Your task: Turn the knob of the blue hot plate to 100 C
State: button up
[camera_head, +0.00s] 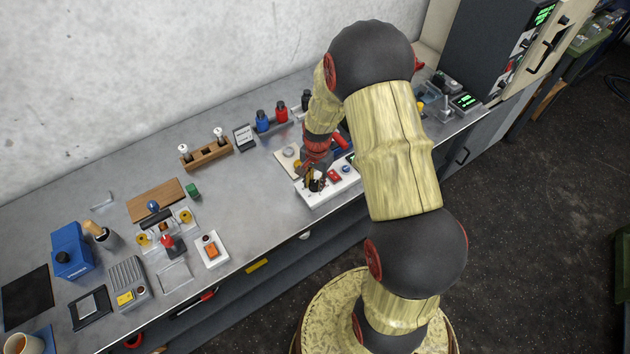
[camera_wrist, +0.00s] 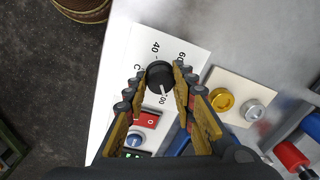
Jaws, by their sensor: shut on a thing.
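The black knob (camera_wrist: 160,76) sits on a white control panel (camera_wrist: 125,70), which also shows in the head view (camera_head: 318,200). The panel's printed marks include 40 and what looks like 60 and 100, partly hidden. The knob's white pointer line faces the mark that looks like 100. My gripper (camera_wrist: 160,71) is shut on the knob, one finger on each side. In the head view my gripper (camera_head: 317,180) is low over the panel's left end. The body of the blue hot plate is mostly hidden by my arm.
A red switch (camera_wrist: 149,119) and a blue round button (camera_wrist: 135,140) are on the panel near my fingers. A pale plate with a gold and a silver knob (camera_wrist: 222,100) lies close beside it. Red and blue bottles (camera_head: 262,121) stand behind. Bare bench lies left of the panel.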

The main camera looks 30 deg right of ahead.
aim_at(316, 184)
jog(key=shift+m, duration=0.6)
jog(key=o, duration=1.1)
jog(key=shift+o, duration=0.2)
jog(key=shift+r, duration=0.1)
notch_tip(316, 184, up, 12)
jog(key=shift+s, duration=0.15)
